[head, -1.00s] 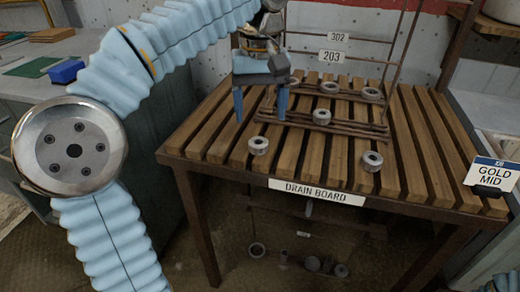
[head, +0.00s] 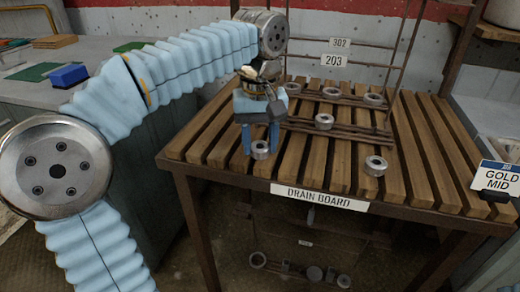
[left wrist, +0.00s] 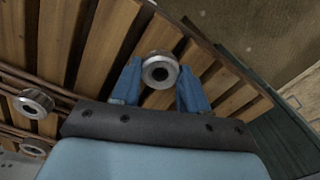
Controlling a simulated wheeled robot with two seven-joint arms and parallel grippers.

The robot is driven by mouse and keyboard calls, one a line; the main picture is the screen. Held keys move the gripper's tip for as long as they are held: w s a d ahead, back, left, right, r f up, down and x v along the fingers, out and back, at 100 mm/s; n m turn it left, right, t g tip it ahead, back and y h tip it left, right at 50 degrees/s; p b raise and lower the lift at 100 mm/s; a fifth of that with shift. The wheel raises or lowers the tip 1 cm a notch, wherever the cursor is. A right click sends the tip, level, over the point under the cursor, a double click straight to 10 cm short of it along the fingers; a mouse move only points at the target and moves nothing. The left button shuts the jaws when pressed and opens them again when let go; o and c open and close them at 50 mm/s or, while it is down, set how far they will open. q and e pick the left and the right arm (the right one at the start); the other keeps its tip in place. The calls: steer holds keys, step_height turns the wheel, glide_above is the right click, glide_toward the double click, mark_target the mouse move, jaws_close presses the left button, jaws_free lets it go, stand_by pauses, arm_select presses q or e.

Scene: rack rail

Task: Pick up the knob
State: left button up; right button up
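Several round silver metal knobs with dark centre holes lie on a slatted wooden drain board (head: 340,165). One knob (head: 261,154) is at the front left, another knob (head: 375,166) at the front right. My left gripper (head: 260,144) is right at the front-left knob, pointing down. The fingers are open and nothing is held. I cannot tell how far down the fingertips reach along the knob. My right gripper is not in view.
A further knob (head: 324,121) sits by a rusty wire rack (head: 390,70) with plates reading 302 and 203; several more line its back. A GOLD MID sign (head: 495,178) stands at the right edge. Slats between the front knobs are clear.

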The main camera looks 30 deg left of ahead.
arm_select(q)
steer(key=c, duration=0.5)
